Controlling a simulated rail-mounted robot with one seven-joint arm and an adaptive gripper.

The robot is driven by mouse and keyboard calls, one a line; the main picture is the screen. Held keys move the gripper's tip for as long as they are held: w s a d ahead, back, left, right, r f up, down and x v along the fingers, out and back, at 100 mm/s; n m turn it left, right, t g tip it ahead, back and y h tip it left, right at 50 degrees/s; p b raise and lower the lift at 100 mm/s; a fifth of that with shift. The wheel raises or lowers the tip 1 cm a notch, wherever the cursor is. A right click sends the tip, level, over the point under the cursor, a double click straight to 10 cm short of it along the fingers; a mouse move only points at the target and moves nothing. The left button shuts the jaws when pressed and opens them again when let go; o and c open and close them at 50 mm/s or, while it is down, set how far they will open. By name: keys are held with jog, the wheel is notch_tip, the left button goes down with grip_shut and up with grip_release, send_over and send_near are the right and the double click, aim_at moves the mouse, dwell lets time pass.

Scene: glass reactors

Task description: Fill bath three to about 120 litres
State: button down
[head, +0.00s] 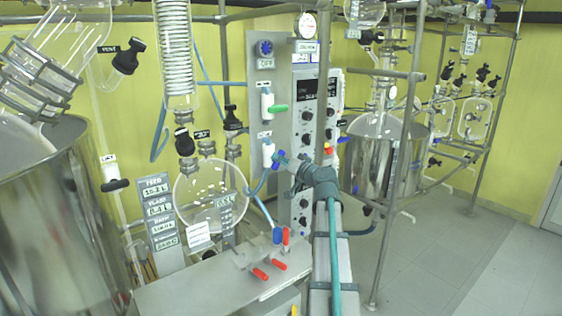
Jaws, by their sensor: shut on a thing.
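My gripper (287,162) is at the valve panel (265,65) in the middle of the head view, at the end of my grey arm. It is shut at the blue handle (280,157) of the lower white valve (268,150). The fingers are small here and partly hide the handle. A large steel bath (50,220) stands at the left edge, and another steel bath (390,158) stands behind at the right. I cannot read a number on either bath, nor see a water level in them. Small readout labels (157,212) stand beside the left bath.
An upper white valve with a green handle (278,108) sits just above. A round glass flask (212,195) hangs to the left. Red taps (270,269) are on a bench below. Steel frame poles (395,190) stand right of my arm. The floor at right is clear.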

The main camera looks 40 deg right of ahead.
jog(key=m, duration=1.1)
jog(key=shift+d+f, duration=0.15)
jog(key=shift+f, duration=0.1)
jog(key=shift+m, duration=0.3)
jog(key=c, duration=1)
grip_release()
jog(key=shift+s, duration=0.1)
jog(key=s, duration=1.2)
jog(key=shift+a, duration=0.2)
jog(key=shift+w, duration=0.1)
